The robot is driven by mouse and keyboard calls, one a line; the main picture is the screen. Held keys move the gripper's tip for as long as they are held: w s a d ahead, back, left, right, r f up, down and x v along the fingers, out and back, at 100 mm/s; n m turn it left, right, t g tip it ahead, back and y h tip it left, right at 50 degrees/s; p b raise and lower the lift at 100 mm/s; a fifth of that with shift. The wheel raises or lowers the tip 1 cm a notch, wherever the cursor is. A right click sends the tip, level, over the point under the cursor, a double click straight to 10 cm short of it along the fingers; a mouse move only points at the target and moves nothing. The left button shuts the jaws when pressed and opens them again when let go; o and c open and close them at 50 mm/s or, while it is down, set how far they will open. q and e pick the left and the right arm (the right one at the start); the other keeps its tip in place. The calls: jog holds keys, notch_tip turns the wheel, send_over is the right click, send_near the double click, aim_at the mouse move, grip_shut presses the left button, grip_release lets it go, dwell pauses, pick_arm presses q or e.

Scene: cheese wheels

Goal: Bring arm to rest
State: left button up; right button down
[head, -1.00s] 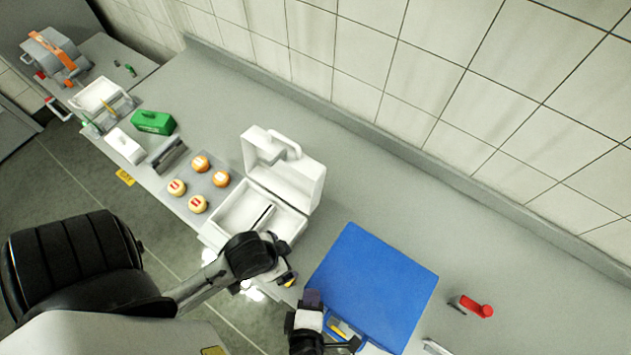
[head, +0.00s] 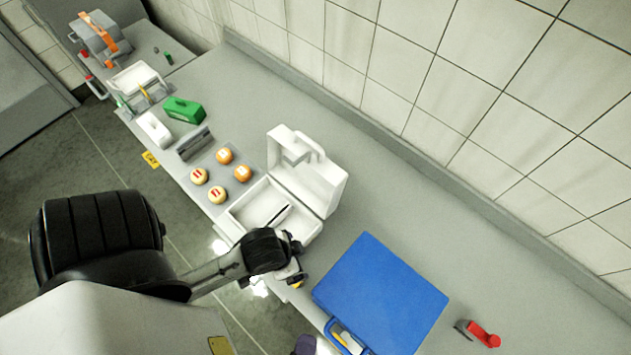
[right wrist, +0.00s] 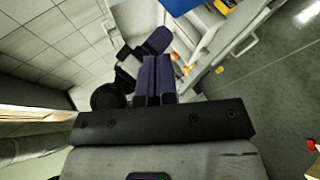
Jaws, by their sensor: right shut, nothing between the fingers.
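My right gripper (head: 305,346) shows only as dark purple fingertips at the bottom edge of the head view, below the blue case. In the right wrist view its two purple fingers (right wrist: 159,78) are pressed together with nothing between them. My left arm comes in from the left in the head view and ends over the near edge of the counter, by the open white case. Its gripper jaws are hidden there. Part of my left gripper appears as a purple and black shape in the right wrist view (right wrist: 158,40); its opening cannot be made out.
An open white case (head: 262,207) stands beside several small cheese wheels (head: 217,195) on a grey tray. A closed blue case (head: 382,290) lies nearer, with a red-handled item (head: 484,334) to its right. A green box (head: 185,110) stands farther back. The counter along the wall is clear.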

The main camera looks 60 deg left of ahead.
jog(key=w+d+r+m+g+h+p, duration=0.15)
jog(key=w+d+m+h, duration=0.35)
jog(key=w+d+m, duration=0.85)
jog(key=w+d+m+h+p, duration=0.2)
jog(key=d+m, duration=0.5)
jog(key=m, duration=0.1)
jog(key=s+d+f+m+g+h+p, duration=0.1)
jog(key=s+d+f+m+g, duration=0.1)
jog(key=s, duration=0.6)
jog(key=shift+s+d+f+g, duration=0.2)
jog(key=shift+d+f+g, duration=0.45)
jog(key=shift+d, duration=0.6)
jog(key=shift+m, duration=0.25)
